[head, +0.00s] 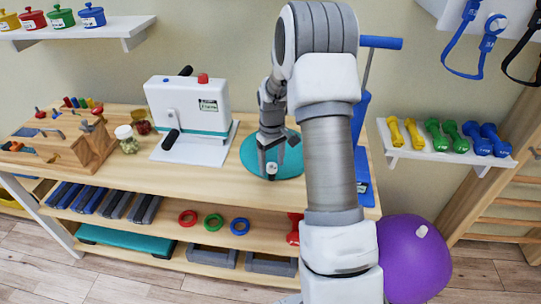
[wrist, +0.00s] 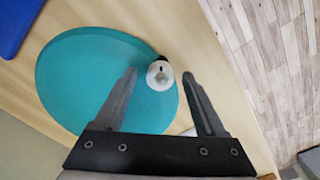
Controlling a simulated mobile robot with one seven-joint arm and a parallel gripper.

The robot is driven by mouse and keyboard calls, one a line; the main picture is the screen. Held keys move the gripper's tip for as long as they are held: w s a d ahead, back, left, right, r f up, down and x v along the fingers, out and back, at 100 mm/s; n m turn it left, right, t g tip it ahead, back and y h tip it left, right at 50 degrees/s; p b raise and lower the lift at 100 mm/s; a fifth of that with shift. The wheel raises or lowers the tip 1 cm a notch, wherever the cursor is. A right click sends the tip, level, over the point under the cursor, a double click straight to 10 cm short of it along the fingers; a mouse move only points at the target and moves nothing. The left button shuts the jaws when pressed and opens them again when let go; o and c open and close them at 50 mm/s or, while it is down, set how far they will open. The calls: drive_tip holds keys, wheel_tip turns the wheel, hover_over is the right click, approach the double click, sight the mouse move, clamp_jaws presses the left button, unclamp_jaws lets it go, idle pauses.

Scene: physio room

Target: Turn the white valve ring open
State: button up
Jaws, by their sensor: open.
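The white valve ring (wrist: 160,77) is a small round white piece with a dark slot in its middle, at the edge of a flat teal disc (wrist: 85,75). The disc (head: 252,163) lies on the wooden bench top near its right end. My gripper (wrist: 160,74) is open, with one finger on each side of the ring in the wrist view and gaps showing on both sides. I cannot tell the height of the fingertips over the ring. In the head view my gripper (head: 271,165) points down at the disc's front edge; the ring is small and hard to make out there.
A white box-shaped device (head: 190,105) stands left of the disc on the bench (head: 200,182). Jars and a wooden peg block (head: 92,148) are farther left. A blue upright stand (head: 363,150) is just right of my arm. A purple ball (head: 415,262) sits at the bench's right end.

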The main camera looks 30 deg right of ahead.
drive_tip(key=m, duration=0.8)
drive_tip(key=shift+m+p, duration=0.3)
drive_tip(key=shift+r+m, duration=0.15)
drive_tip(key=shift+m, duration=0.35)
wheel_tip(320, 180, up, 17)
drive_tip(key=p, duration=0.2)
drive_tip(key=s+a+r+n+t+p, duration=0.1)
drive_tip(key=s+a+r+n+t, duration=0.1)
drive_tip(key=s+a+r, duration=0.5)
drive_tip(key=shift+s+a+r+n, duration=0.4)
drive_tip(key=shift+s+r, duration=0.85)
drive_tip(key=shift+r, duration=0.7)
drive_tip(key=shift+w+f, duration=0.1)
